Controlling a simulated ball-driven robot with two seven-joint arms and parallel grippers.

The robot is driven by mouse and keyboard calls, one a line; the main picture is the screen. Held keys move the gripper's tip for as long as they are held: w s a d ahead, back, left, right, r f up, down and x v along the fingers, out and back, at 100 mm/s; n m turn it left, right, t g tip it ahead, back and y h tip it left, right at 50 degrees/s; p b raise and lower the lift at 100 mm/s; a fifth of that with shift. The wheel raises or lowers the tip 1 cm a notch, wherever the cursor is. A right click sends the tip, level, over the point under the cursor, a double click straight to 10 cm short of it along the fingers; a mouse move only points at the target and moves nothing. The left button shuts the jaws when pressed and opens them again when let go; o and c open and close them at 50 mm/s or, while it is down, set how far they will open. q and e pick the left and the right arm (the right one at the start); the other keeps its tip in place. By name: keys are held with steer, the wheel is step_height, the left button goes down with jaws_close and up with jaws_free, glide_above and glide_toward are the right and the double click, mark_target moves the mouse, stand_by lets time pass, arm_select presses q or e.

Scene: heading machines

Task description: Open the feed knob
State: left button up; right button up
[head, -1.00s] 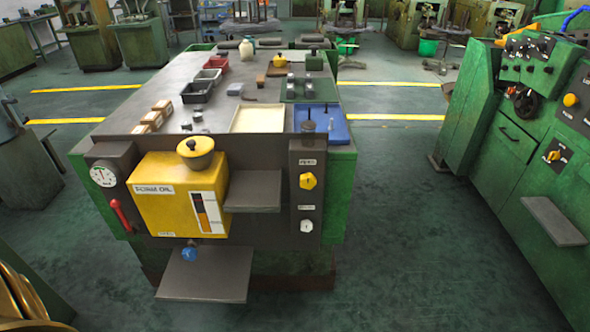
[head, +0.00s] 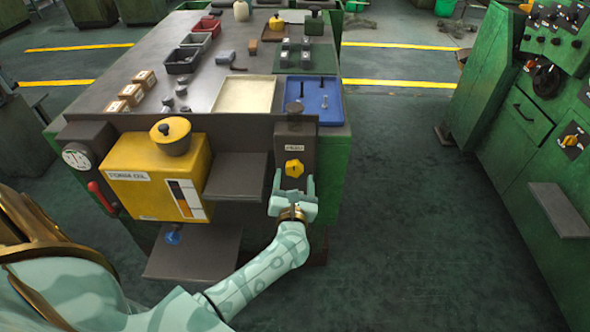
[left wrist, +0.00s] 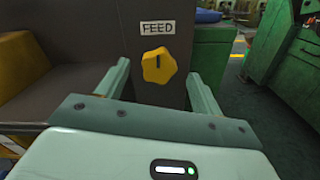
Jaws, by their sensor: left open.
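The feed knob (head: 294,168) is a yellow lobed knob on a dark upright panel at the front right of the bench. In the left wrist view the knob (left wrist: 159,65) sits under a white FEED label (left wrist: 158,28), and its dark pointer mark stands about upright. My left gripper (head: 292,185) is open, just in front of and slightly below the knob. In the left wrist view its fingers (left wrist: 158,85) stand apart on either side, with the knob between and beyond them, not touching. The lower white knob is hidden behind my gripper. My right gripper is not in view.
A grey shelf (head: 236,176) sticks out close to my gripper's left. A lower shelf (head: 192,255) lies below. A blue tray (head: 313,97) is on the bench above. The floor to the right is clear.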

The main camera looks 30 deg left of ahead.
mark_target(295, 170)
arm_select(q)
steer(key=x, duration=0.4)
steer(key=shift+w+a, duration=0.1)
steer(key=c, duration=1)
